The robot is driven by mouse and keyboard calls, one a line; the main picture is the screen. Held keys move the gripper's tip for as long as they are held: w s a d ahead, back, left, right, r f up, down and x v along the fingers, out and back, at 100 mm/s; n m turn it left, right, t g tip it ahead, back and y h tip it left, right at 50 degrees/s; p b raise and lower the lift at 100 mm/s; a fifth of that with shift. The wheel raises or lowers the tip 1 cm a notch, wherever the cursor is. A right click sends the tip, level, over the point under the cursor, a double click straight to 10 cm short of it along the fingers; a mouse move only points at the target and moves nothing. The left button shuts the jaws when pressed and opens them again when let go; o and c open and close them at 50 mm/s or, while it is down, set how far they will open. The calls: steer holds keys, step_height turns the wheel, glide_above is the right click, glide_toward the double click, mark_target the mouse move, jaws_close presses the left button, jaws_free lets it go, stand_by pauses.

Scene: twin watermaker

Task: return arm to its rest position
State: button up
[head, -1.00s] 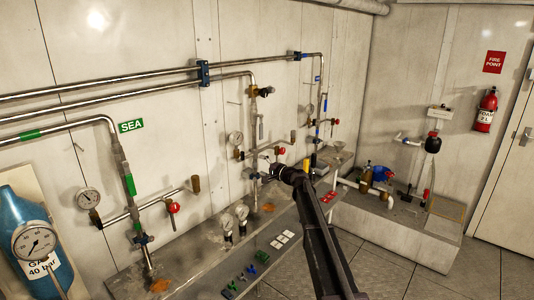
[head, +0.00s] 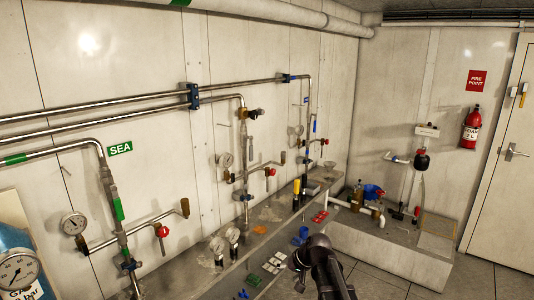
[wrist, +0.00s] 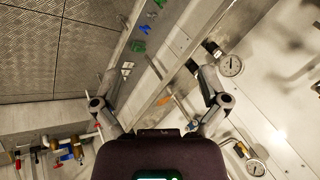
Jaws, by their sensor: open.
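My arm's dark end shows at the bottom middle of the head view, in front of the bench (head: 226,279). In the head view, my gripper's fingers cannot be made out clearly. In the wrist view, my gripper (wrist: 160,88) has its two grey fingers spread wide apart, with nothing between them. It is apart from the pipes and valves on the wall.
Pipes with red-handled valves (head: 161,231) and gauges (head: 74,223) run along the left wall. A grey plinth (head: 390,254) stands behind. Floor (head: 375,284) to the right is clear.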

steer(key=s+d+f+g+h, duration=0.1)
steer(key=s+d+h, duration=0.2)
steer(key=s+d, duration=0.2)
steer(key=s+d+f+g+h, duration=0.1)
steer(key=s+d+h, duration=0.1)
steer(key=s+d, duration=0.4)
steer(key=s, duration=0.5)
steer(key=shift+s+f+g+h, duration=0.25)
steer(key=shift+f+g+h, duration=0.15)
